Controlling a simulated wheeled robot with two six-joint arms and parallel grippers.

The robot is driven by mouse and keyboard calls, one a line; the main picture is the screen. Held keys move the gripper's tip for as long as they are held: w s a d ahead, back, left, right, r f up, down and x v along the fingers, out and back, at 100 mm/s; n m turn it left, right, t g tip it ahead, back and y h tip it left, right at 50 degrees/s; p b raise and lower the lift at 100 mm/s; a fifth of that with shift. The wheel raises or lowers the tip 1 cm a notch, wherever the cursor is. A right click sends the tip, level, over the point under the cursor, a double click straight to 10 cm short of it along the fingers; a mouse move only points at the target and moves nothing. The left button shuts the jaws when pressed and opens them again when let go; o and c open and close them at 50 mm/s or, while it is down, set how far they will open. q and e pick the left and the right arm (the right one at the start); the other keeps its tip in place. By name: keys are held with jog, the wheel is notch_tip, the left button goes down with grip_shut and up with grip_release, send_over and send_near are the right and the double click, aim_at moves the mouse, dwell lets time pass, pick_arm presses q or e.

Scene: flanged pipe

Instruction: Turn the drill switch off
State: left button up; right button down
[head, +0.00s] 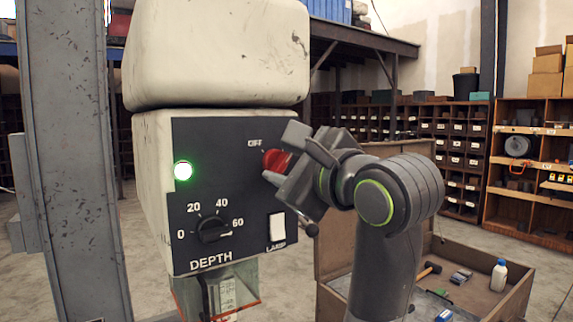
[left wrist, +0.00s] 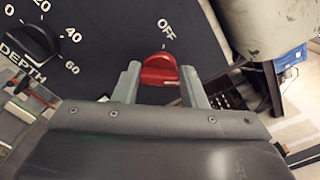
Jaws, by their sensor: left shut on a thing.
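The drill's dark control panel (head: 215,150) faces me in the head view. The red rotary switch (head: 277,161) sits at its upper right, below the OFF label. The switch also shows in the left wrist view (left wrist: 160,72), between the two fingers, with a pale mark at its lower right, away from OFF. My left gripper (head: 283,160) is shut on the red switch, its fingers on either side of it. The green lamp (head: 183,170) on the panel glows. The right gripper is in neither view.
The panel also carries a black DEPTH knob (head: 213,229) and a white LAMP rocker (head: 277,227). A grey column (head: 75,150) stands at left. An open wooden box (head: 505,300) with tools and a white bottle (head: 498,275) lies at lower right. Shelves (head: 455,150) stand behind.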

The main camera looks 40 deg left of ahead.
pick_arm(q)
jog(key=n, duration=0.4)
jog(key=shift+f+b, duration=0.15)
jog(key=shift+b, duration=0.25)
jog(key=n+b, duration=0.1)
jog(key=n, duration=0.3)
jog(key=shift+f+n, duration=0.1)
jog(key=shift+n, duration=0.2)
jog(key=n, duration=0.4)
jog(key=shift+f+n+b, duration=0.1)
jog(key=shift+n+b, duration=0.2)
jog(key=shift+b, duration=0.1)
jog(key=shift+n+b, duration=0.3)
jog(key=shift+n, duration=1.6)
jog(key=o, duration=1)
jog(key=shift+d, duration=0.1)
